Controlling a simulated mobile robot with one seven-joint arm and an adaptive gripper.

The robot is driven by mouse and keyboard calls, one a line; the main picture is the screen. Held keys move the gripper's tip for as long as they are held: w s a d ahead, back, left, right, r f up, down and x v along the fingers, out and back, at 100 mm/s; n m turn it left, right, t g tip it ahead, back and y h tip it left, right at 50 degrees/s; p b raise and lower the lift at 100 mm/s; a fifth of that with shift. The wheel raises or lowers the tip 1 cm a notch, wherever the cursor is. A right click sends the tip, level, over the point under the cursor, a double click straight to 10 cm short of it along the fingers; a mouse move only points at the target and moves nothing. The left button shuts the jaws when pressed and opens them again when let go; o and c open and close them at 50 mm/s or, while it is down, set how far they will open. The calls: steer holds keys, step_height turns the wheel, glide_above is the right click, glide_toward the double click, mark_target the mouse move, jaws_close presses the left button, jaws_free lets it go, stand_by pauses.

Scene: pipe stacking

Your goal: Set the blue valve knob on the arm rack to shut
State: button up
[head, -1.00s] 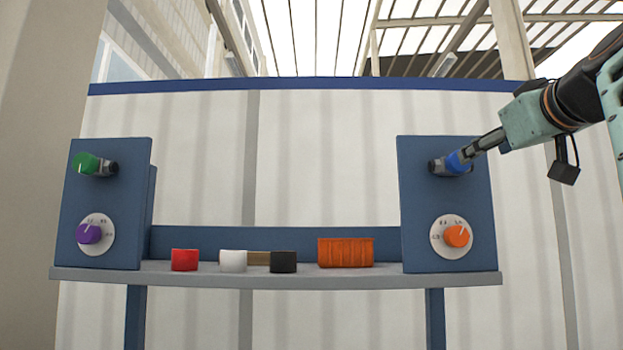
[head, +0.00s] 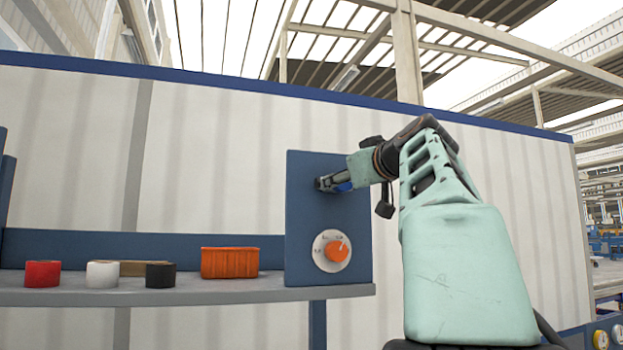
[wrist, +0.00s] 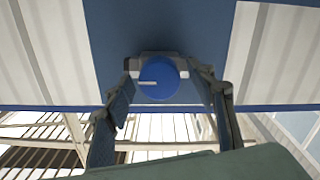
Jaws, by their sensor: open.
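The blue valve knob (wrist: 158,77) is in the middle of the wrist view, on its grey valve body. A white line on its face runs from near the middle to the left. My gripper (wrist: 163,88) is open, one finger on each side of the knob; I cannot tell whether either finger touches it. In the head view, my gripper (head: 332,182) is at the upper part of the right panel (head: 306,215). Only a sliver of the blue knob (head: 343,187) shows there, the rest being hidden by my gripper.
An orange dial (head: 337,251) sits below on the same panel. The shelf (head: 200,292) bears an orange bin (head: 229,263), a red roll (head: 43,274), a white roll (head: 102,274) and a black roll (head: 160,275). A pale wall (head: 220,140) stands behind.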

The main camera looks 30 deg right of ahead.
steer(key=c, duration=1.2)
steer(key=shift+o, duration=0.2)
steer(key=shift+m, duration=0.3)
steer(key=m+p, duration=0.2)
steer(key=m, duration=1.5)
steer(key=shift+m, duration=0.3)
